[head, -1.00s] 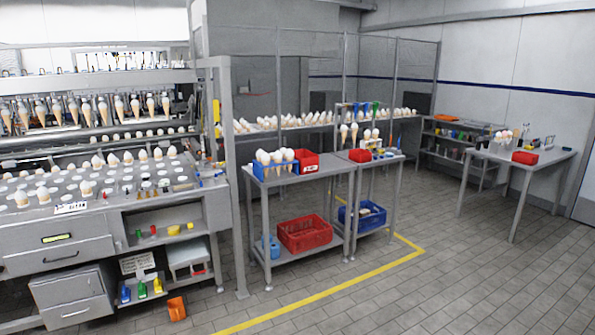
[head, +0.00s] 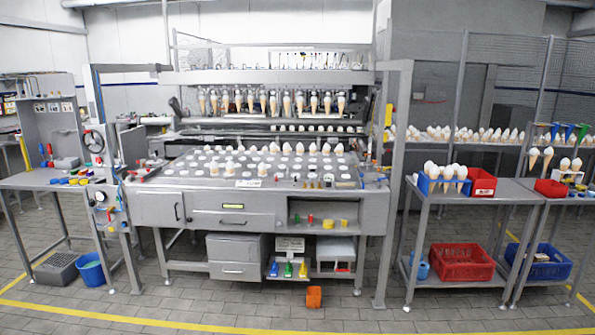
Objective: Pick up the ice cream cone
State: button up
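Several ice cream cones show in the head view. A row of cones (head: 272,103) hangs point down in the machine at the centre. More white-topped cones (head: 274,148) stand on the machine's grey perforated top (head: 200,175). A few more cones (head: 548,158) stand at the far right edge. A long row of cones (head: 450,134) lines a shelf behind. My gripper is not in view.
A red bin (head: 482,182) sits on the cart's top (head: 450,201), with a red crate (head: 460,265) below. An orange bin (head: 314,297) stands on the floor before the machine. A side bench (head: 40,181) is at left. The tiled floor behind the yellow line (head: 200,324) is partly open.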

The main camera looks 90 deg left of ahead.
aim_at(229, 166)
jog(key=z, duration=0.1)
jog(key=i, duration=0.35)
jog(key=u, duration=3.5)
jog(key=k, duration=0.25)
jog(key=z, duration=0.05)
